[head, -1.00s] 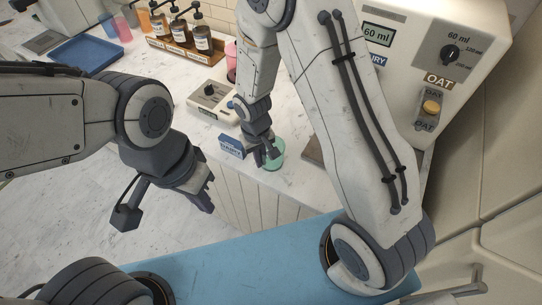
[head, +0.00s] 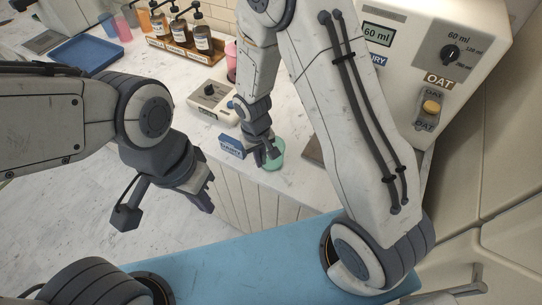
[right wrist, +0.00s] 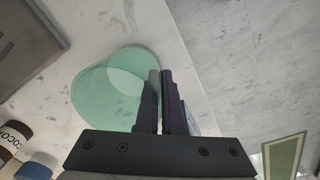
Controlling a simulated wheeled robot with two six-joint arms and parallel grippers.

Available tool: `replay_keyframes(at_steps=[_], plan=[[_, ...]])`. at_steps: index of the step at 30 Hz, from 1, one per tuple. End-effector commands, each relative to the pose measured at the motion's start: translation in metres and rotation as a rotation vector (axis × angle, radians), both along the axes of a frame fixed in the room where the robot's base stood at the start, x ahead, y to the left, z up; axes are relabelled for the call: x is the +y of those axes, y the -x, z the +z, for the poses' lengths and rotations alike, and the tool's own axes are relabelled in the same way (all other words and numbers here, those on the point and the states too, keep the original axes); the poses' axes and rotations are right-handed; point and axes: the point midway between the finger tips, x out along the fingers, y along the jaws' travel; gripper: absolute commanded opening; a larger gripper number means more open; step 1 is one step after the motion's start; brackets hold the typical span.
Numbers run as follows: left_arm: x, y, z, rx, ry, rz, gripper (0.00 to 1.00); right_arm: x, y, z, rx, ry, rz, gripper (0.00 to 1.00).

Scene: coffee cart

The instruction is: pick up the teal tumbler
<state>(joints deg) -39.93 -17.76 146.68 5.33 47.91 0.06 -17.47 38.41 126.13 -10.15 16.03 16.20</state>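The teal tumbler (head: 276,156) is a see-through green cup on the white marble counter near its front edge. In the right wrist view the tumbler (right wrist: 100,95) is left of the fingers. My right gripper (head: 264,155) is at the tumbler's left side in the head view. Its fingers (right wrist: 161,90) are close together, with the tumbler's wall between them; the left finger shows through the teal wall. Whether the tumbler touches the counter is unclear. My left gripper (head: 205,195) hangs over the floor, away from the tumbler; its finger gap is not clear.
A blue sign (head: 231,146) stands just left of the tumbler. A small device with a knob (head: 211,98) is behind it. The milk machine (head: 440,60) stands to the right. A bottle rack (head: 190,52) and a blue tray (head: 85,53) are farther back.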

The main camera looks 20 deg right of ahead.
Motion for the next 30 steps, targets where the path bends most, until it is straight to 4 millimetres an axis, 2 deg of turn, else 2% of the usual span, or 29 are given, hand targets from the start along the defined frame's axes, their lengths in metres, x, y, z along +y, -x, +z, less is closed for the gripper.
replay_keyframes(at_steps=[21, 30], plan=[[0.000, 0.000, 0.000, 0.000, 0.000, 0.000, 0.00, 0.000, 0.000, 0.001, -0.001, 0.000, 0.000, 0.00], [0.000, 0.000, -0.003, 0.000, 0.000, 0.000, 0.00, 0.000, -0.001, 0.014, -0.003, -0.001, 0.000, 0.00]])
